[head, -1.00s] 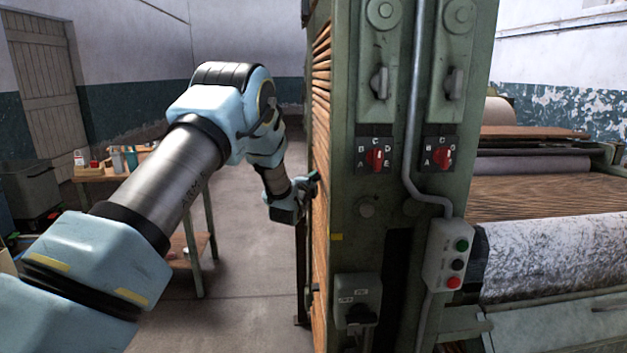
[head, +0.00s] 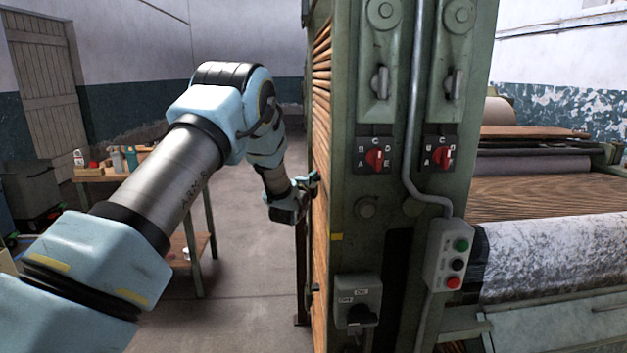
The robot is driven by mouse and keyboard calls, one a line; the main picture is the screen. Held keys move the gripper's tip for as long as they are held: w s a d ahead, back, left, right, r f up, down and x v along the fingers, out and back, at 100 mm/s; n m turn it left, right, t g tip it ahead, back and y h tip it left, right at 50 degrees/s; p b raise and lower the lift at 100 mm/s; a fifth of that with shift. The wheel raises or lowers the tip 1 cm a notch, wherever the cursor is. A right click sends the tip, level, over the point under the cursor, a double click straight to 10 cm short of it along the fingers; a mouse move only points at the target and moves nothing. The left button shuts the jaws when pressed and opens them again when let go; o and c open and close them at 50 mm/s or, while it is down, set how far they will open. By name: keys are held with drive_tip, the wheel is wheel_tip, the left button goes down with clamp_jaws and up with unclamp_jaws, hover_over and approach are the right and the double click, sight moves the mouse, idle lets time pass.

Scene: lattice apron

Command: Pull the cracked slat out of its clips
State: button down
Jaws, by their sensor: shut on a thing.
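Wooden slats (head: 321,110) are stacked in a column along the left side of the green machine frame, seen nearly edge-on. My gripper (head: 314,184) is at the left face of this slat column, about halfway up the frame. It is shut on a slat, though the fingertips and the held part are small and partly hidden by my wrist. I cannot make out a crack or the clips from this angle.
The green machine post (head: 400,130) with knobs and red switches stands just right of my gripper. A control box (head: 450,257) juts out from it. A wooden bench (head: 150,165) with bottles and tools stands at left. The floor between is clear.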

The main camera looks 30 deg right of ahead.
idle(0.4)
drive_tip(key=w+a+b, duration=0.3)
drive_tip(key=w+a, duration=0.1)
drive_tip(key=a, duration=0.4)
drive_tip(key=shift+a+b, duration=0.3)
drive_tip(key=shift+a, duration=0.1)
idle(1.5)
